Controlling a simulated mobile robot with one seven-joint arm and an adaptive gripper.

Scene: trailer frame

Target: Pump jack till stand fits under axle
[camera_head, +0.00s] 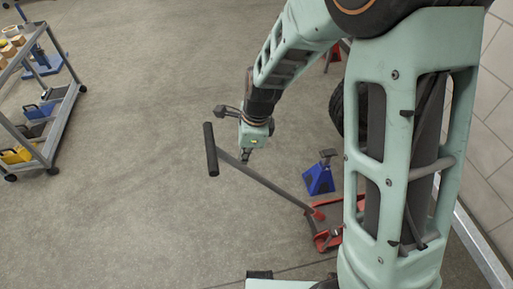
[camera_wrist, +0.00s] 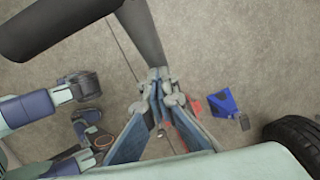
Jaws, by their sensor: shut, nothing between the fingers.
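The jack's long grey handle (camera_head: 268,184) slants from a black crossbar grip (camera_head: 211,149) at upper left down to the red jack (camera_head: 325,238), partly hidden by my arm. My gripper (camera_head: 245,157) points down close beside the handle's upper part. In the wrist view my gripper (camera_wrist: 167,84) is shut with nothing held; the handle (camera_wrist: 143,32) runs to its fingertips, and I cannot tell whether they touch. The axle cannot be made out.
A black tyre (camera_head: 337,108) is partly hidden behind my arm. A red stand (camera_head: 333,56) is farther back. A grey cart (camera_head: 62,110) with tools stands at left, near a blue floor tool (camera_head: 41,66). A wall (camera_head: 495,90) is at right. Centre-left floor is clear.

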